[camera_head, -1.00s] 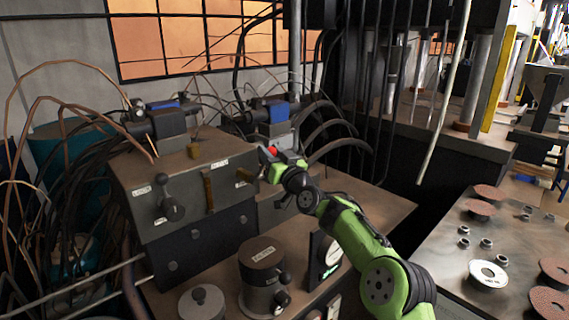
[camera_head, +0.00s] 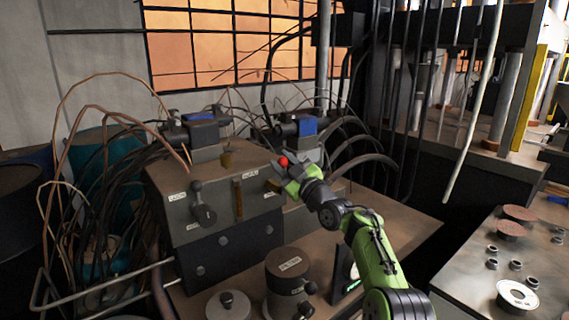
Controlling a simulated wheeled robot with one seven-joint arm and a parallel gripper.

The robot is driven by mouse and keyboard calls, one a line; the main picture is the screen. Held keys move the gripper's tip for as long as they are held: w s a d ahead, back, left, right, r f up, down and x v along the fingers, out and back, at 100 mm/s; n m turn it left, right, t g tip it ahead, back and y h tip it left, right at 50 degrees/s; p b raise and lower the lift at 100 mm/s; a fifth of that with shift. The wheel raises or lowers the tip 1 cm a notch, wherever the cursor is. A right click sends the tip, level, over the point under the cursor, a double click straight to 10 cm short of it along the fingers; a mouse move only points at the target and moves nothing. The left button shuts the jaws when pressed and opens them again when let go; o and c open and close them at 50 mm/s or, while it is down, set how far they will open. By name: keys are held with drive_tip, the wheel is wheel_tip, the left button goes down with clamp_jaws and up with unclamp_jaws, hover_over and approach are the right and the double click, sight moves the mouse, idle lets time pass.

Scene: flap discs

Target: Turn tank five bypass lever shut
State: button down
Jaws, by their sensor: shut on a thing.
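A grey valve block (camera_head: 218,190) with small white labels stands left of centre; the label print is too small to read. A black lever handle (camera_head: 203,206) is on its left front, and a brass handle (camera_head: 238,198) hangs upright in the middle. A brass piece (camera_head: 272,186) shows at its right end. My gripper (camera_head: 281,173) is at the upper right corner of the block, shut at a red ball knob (camera_head: 283,161) that appears to top a lever. The fingers hide the lever's shaft, and I cannot tell which tank it serves.
Valve bodies with blue coils (camera_head: 199,116) and many hoses stand behind the block. A dark labelled cylinder (camera_head: 290,275) and a round lidded pot (camera_head: 228,305) stand in front. A table with flap discs (camera_head: 520,214) is at right.

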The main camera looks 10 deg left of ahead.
drive_tip(key=shift+w+f, duration=0.1)
drive_tip(key=shift+f, duration=0.3)
drive_tip(key=c, duration=1)
unclamp_jaws()
drive_tip(key=shift+o, duration=1.1)
drive_tip(key=shift+r, duration=0.15)
drive_tip(key=b+v, duration=0.4)
drive_tip(key=v, duration=1.1)
drive_tip(key=shift+s+d, duration=0.3)
